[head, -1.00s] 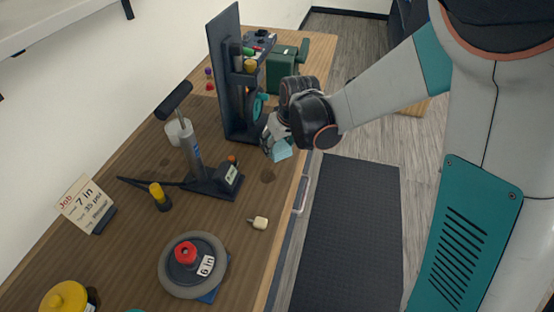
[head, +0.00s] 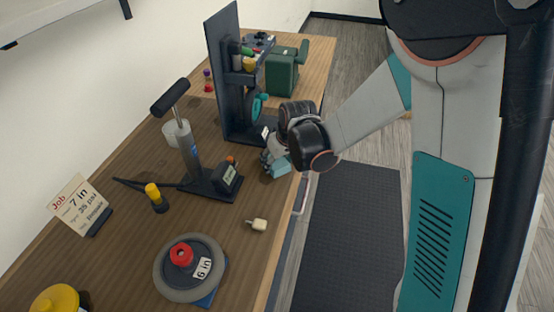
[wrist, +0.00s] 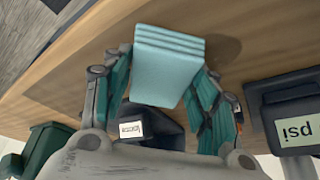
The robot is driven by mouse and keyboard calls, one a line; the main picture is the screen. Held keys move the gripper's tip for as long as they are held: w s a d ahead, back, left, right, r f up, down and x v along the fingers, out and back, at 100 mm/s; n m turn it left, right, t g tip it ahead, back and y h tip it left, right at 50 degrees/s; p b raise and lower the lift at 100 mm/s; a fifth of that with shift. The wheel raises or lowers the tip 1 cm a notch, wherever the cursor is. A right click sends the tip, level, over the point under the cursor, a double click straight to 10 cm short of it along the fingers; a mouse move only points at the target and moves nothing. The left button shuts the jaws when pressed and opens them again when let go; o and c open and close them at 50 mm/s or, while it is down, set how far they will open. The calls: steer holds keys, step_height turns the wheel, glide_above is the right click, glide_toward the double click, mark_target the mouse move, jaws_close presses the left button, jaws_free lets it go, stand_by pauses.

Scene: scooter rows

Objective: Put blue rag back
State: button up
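The blue rag (head: 281,168) is a light blue folded stack near the right edge of the wooden bench (head: 130,235). My gripper (head: 272,158) is shut on it. In the wrist view the rag (wrist: 167,65) sits between the two teal fingers (wrist: 160,80), its folded layers showing at the far end. A dark stain on the bench shows just beside the rag there. I cannot tell whether the rag touches the bench top.
A floor pump (head: 190,150) with a gauge base stands left of my gripper. A dark upright stand (head: 226,80) and green box (head: 282,72) are behind. A 6 in wheel (head: 165,270), yellow-capped bottle (head: 157,198) and job card (head: 80,203) are nearer. Bench between pump and wheel is mostly clear.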

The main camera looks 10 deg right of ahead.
steer(key=o, duration=0.4)
steer(key=shift+o, duration=0.2)
steer(key=shift+r, duration=0.15)
steer(key=shift+s+r+p, duration=0.1)
steer(key=shift+r+p, duration=0.2)
steer(key=shift+p, duration=0.05)
steer(key=s+d+r+m+t+p, duration=0.15)
steer(key=s+d+r, duration=0.35)
steer(key=r, duration=0.5)
steer(key=s+d+r+m+p, duration=0.1)
steer(key=s+d+r+p, duration=0.1)
steer(key=s+r, duration=0.65)
steer(key=s+d+r+m+h, duration=0.1)
steer(key=s+d, duration=0.1)
steer(key=s, duration=0.3)
steer(key=s+d+r+m+t, duration=0.1)
steer(key=s+d+r, duration=0.1)
steer(key=s, duration=0.3)
steer(key=shift+s+d+r+h, duration=0.3)
steer(key=shift+s+d+h, duration=0.1)
steer(key=shift+d, duration=0.2)
steer(key=shift+f+t, duration=0.1)
steer(key=shift+t, duration=0.15)
